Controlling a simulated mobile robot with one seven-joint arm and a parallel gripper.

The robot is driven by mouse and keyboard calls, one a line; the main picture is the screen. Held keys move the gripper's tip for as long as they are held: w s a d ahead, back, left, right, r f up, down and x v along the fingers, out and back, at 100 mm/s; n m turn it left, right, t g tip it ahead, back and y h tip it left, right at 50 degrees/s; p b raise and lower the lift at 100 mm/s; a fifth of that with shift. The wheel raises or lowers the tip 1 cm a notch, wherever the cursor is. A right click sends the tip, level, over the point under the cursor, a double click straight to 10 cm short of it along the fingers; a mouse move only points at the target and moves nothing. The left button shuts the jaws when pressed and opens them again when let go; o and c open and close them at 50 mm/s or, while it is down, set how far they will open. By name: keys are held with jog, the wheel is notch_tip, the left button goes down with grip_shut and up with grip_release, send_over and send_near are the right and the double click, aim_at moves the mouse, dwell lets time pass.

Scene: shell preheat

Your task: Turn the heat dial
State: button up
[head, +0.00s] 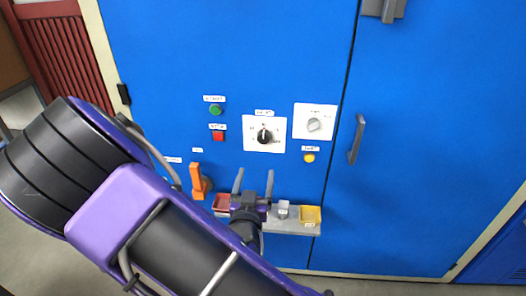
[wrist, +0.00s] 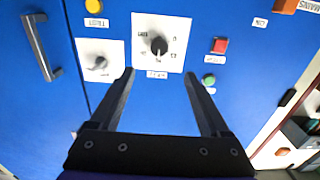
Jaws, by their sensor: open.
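A black dial (head: 264,136) sits on a white plate with marks around it on the blue cabinet front; it also shows in the wrist view (wrist: 159,46). A grey dial (head: 313,125) on a second white plate is to its right, and at the left in the wrist view (wrist: 98,63). The labels are too small to read surely, so I cannot tell by name which is the heat dial. My gripper (head: 254,176) is open and empty, below the black dial in the head view. In the wrist view the black dial lies just beyond the gap between the fingertips (wrist: 159,74).
A green button (head: 215,110), a red button (head: 218,135) and a yellow button (head: 309,158) flank the dials. An orange handle (head: 198,182) is at lower left. A ledge (head: 290,226) with small bins runs below. A grey door handle (head: 357,139) stands out at right.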

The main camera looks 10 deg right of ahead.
aim_at(263, 140)
jog(key=b+x, duration=0.2)
jog(key=x, duration=1.3)
jog(key=shift+d, duration=0.1)
grip_shut()
